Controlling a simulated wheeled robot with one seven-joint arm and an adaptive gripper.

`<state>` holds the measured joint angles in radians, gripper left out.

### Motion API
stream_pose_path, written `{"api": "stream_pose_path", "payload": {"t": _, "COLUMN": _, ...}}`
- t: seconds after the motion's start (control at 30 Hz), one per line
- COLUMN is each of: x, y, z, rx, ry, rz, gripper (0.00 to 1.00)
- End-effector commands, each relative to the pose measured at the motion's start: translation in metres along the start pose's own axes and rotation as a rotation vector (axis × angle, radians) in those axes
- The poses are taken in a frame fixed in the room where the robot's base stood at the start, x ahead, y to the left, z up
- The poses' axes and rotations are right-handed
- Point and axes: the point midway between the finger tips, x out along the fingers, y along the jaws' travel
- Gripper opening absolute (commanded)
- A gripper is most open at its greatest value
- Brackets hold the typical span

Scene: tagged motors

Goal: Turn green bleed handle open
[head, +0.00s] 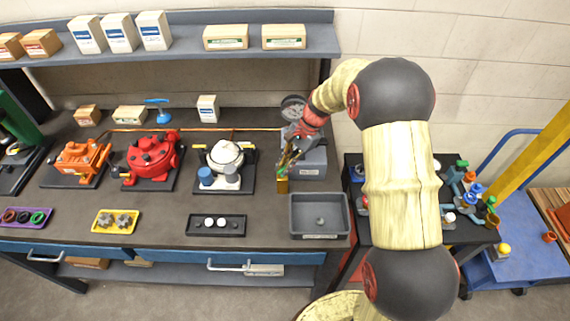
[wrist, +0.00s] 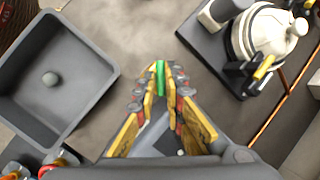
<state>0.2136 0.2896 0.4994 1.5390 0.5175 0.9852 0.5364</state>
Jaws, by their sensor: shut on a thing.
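The green bleed handle (wrist: 160,78) shows in the wrist view as a narrow upright green piece between my fingertips. My gripper (wrist: 159,84) is shut on it, with a finger on each side. In the head view my gripper (head: 284,164) reaches down from the right in front of a grey unit (head: 312,163) with a round gauge (head: 293,106) behind it. A small brass-coloured block (head: 282,186) shows just below the fingertips. The fingers hide most of the handle there, so I cannot tell its turn angle.
A grey tray (head: 320,228) with a small round knob-like piece lies in front of the unit. A white motor (head: 224,154) on a black base stands to the left, with red and orange motors beyond. A black tray (head: 214,235) of small parts lies near the front edge.

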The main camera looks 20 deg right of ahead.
Motion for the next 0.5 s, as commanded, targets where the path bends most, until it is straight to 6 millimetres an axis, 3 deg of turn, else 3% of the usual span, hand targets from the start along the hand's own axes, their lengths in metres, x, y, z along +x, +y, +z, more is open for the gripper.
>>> {"api": "stream_pose_path", "payload": {"t": 0.5, "x": -0.0009, "y": -0.0061, "z": -0.0005, "rx": -0.438, "ry": -0.094, "rz": 0.181, "gripper": 0.0}}
